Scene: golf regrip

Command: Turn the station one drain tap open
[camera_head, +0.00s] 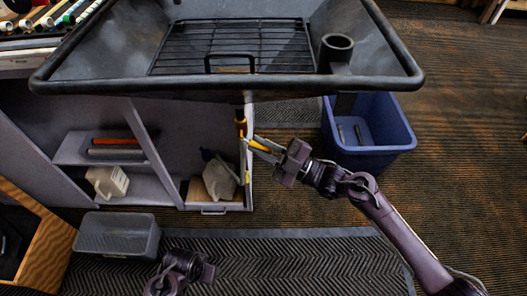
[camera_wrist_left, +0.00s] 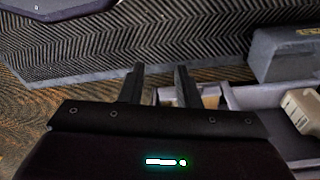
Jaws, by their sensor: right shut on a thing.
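The station's drain tap (camera_head: 240,122) hangs under the black sink tray (camera_head: 240,88), at the front of the grey cabinet. It is a brass piece with a yellow lever. My right gripper (camera_head: 262,147) reaches in from the right and is shut on the yellow lever, just below the tap body. The fingers hide part of the lever, and its exact angle is hard to tell. My left gripper (camera_wrist_left: 160,84) has its fingers apart with nothing between them. In the head view the left arm is low, above the dark mat, away from the tap.
A blue bin (camera_head: 370,145) stands right of the tap, near the right arm. A grey bin (camera_head: 118,234) sits on the floor at left. The cabinet holds a white jug (camera_head: 106,182) and a grey container (camera_head: 221,180). The mat (camera_head: 290,262) has free room.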

